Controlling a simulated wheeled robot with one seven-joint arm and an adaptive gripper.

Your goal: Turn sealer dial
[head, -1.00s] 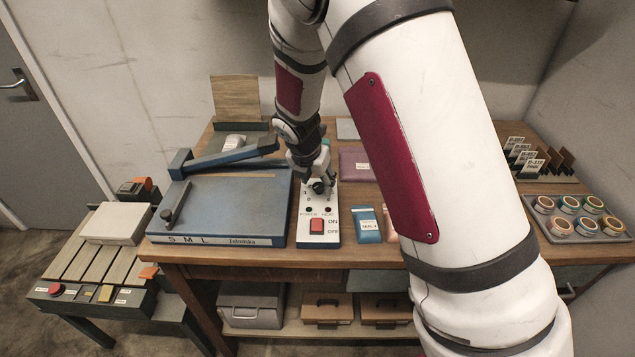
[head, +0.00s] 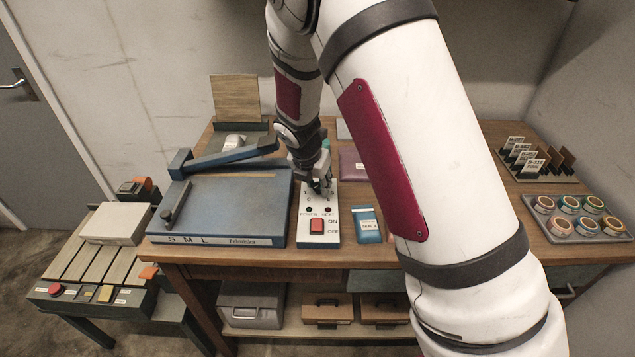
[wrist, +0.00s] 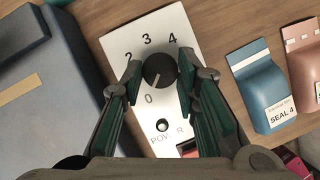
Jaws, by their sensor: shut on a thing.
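The sealer's control panel (head: 331,239) is white, with a red rocker switch (head: 317,226) marked ON and OFF and small lamps for POWER and HEAT. In the wrist view the round black dial (wrist: 160,71) sits on the panel (wrist: 118,45) among the numbers 0, 2, 3 and 4; any other number is hidden by a finger. Its pale pointer line slants down toward the 0 side. My gripper (wrist: 158,76) has a finger on each side of the dial and is shut on it. In the head view my gripper (head: 321,188) covers most of the dial.
The blue sealer bed (head: 230,205) with its raised arm (head: 225,155) stands left of the panel. Blue (wrist: 258,85) and pink (wrist: 302,75) packets lie close on the right. A tray of tape rolls (head: 575,235) and a card rack (head: 535,165) stand further right.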

